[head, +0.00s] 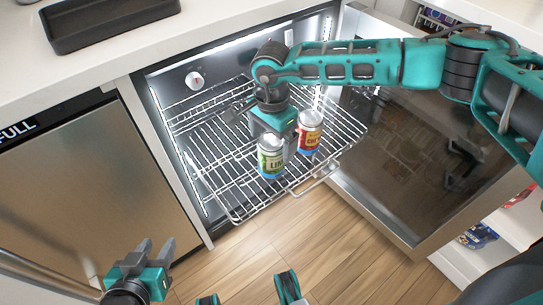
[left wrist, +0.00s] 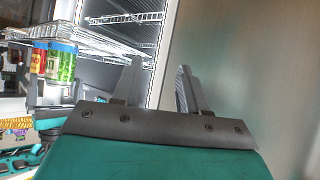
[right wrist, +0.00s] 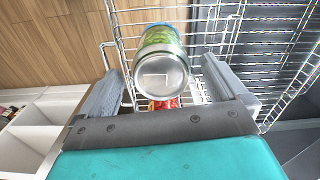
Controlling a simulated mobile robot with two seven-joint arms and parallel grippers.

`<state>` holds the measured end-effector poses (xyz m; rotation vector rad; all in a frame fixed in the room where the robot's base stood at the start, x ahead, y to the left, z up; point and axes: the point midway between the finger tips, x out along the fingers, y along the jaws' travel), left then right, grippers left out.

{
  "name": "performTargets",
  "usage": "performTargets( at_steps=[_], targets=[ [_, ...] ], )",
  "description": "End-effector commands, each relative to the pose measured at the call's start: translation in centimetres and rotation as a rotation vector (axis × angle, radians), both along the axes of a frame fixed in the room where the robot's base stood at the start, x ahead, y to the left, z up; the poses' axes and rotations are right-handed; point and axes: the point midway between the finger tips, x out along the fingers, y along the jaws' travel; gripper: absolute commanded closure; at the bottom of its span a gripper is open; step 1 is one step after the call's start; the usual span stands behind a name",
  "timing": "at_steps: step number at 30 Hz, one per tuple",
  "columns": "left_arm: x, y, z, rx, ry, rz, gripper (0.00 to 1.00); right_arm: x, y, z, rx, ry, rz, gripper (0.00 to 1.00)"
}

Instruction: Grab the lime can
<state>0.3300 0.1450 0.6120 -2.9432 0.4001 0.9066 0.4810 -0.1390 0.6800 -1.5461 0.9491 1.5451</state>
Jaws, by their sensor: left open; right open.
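The lime can (head: 270,160), green with a silver top, stands upright on the pulled-out wire rack. A red can (head: 311,132) stands just behind it to the right. My right gripper (head: 266,134) is open just above and behind the lime can. My left gripper (head: 156,250) is open and empty at the lower left. In the left wrist view the lime can (left wrist: 65,64) is off to the left.
The wire rack (head: 225,196) sticks out of the open fridge. The fridge door (head: 400,185) stands open at the right. A white knob (head: 194,80) is on the inside wall. A black tray (head: 110,22) is on the counter. A closed steel appliance (head: 90,190) is at the left.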

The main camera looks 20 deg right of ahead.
Motion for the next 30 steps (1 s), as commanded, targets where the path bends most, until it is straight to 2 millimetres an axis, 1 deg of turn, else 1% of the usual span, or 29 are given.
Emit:
performTargets(
  at_steps=[6, 9, 12, 17, 30],
  targets=[
    [0.0, -0.2, -0.8, -0.003, 0.005, -0.004, 0.57, 0.1, 0.0, -3.3, -0.002, 0.002, 0.0, 0.01],
    [0.1, -0.3, -0.7, -0.006, -0.002, -0.007, 0.57, 0.1, 0.0, -4.5, -0.001, 0.002, 0.001, 0.01],
    [0.2, -0.4, -0.5, -0.007, -0.004, -0.009, 0.57, 0.1, 0.0, -4.9, 0.0, 0.001, 0.001, 0.01],
    [0.3, -0.4, -0.4, -0.007, -0.004, -0.009, 0.57, 0.1, 0.0, -4.8, 0.0, 0.001, 0.001, 0.01],
    [0.3, -0.4, -0.4, -0.004, -0.006, -0.012, 0.57, 0.1, 0.0, -4.8, 0.0, 0.001, 0.001, 0.43]
  ],
)
